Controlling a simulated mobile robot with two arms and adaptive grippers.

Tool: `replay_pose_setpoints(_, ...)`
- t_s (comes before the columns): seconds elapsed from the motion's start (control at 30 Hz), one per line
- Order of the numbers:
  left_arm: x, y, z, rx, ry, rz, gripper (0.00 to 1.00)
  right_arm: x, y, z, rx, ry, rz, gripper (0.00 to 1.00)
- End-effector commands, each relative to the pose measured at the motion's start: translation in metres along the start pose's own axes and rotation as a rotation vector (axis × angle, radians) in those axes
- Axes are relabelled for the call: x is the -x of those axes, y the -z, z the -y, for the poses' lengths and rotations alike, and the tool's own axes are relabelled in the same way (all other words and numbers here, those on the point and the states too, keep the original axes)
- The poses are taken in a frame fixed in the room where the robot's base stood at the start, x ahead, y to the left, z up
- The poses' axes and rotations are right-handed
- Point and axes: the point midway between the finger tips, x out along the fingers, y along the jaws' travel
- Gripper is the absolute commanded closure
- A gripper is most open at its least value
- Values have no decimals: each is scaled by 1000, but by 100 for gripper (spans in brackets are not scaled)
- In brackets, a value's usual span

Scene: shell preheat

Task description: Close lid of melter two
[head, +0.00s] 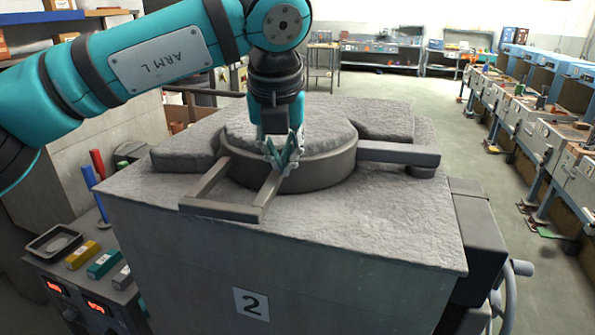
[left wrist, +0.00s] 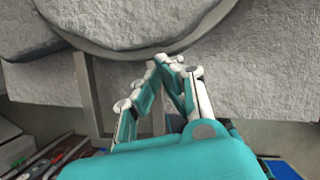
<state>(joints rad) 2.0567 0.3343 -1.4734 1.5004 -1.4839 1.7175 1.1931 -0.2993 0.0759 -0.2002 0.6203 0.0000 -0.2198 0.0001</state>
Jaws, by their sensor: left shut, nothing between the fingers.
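Melter two (head: 250,260) is a big grey block with a "2" plate on its front. Its round lid (head: 315,130), rough grey on top with a dark metal rim, lies flat on the melter's top, and no opening shows around it. A metal bar handle (head: 225,210) sticks out from the lid's front. My left gripper (head: 282,166) is shut and empty at the lid's front rim, above the handle's right bar. In the left wrist view its fingertips (left wrist: 172,66) are together just below the lid rim (left wrist: 130,52); contact cannot be told. My right gripper is out of view.
A side arm (head: 398,153) runs right from the lid to a pivot. A handwheel (head: 508,295) is at the melter's right side. A control stand with a tray (head: 57,243) and coloured blocks is at left.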

Motion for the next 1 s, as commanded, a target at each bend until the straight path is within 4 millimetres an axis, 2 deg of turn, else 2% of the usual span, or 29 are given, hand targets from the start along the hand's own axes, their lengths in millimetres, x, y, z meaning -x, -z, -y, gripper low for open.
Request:
replay_pose_setpoints(0.1,-5,-14,-6,-38,19,2,100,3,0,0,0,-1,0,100)
replay_pose_setpoints(0.3,-9,-25,-9,-82,36,4,100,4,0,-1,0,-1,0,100)
replay_pose_setpoints(1.0,-11,-26,-10,-96,42,4,100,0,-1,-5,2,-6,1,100)
